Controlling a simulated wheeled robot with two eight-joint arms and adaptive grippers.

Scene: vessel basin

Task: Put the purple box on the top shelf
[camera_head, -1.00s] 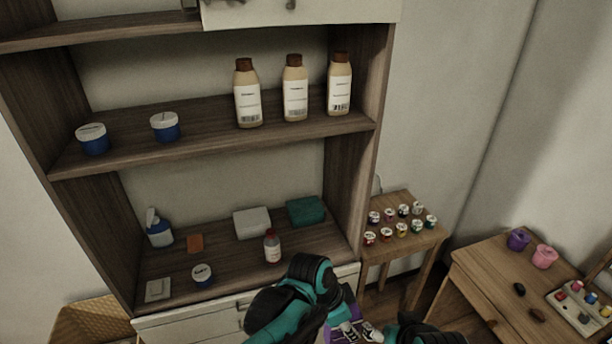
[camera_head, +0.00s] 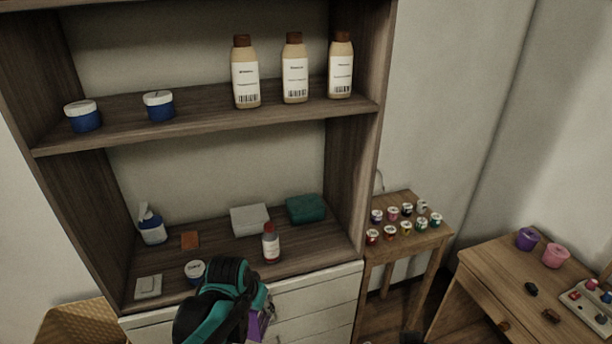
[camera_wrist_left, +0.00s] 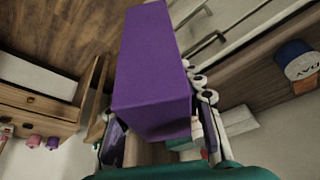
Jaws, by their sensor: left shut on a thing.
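The purple box (camera_head: 257,325) shows only partly in the head view, low and in front of the shelf unit's drawers, mostly hidden behind my left arm. It fills the middle of the left wrist view (camera_wrist_left: 155,65). My left gripper (camera_wrist_left: 160,138) is shut on the box, one finger on each side; it also shows in the head view (camera_head: 262,312). The wooden shelf unit has an upper visible board (camera_head: 205,118) holding bottles and jars, and a lower board (camera_head: 225,262). Anything above the upper compartment is out of the head view. My right gripper is not in view.
Three cream bottles (camera_head: 295,72) stand right on the upper board; two blue jars (camera_head: 158,106) stand left, with free room between. Below are a spray bottle (camera_head: 151,225), grey box (camera_head: 250,220), green box (camera_head: 306,209) and red-capped bottle (camera_head: 271,243). A paint-pot table (camera_head: 402,247) stands right.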

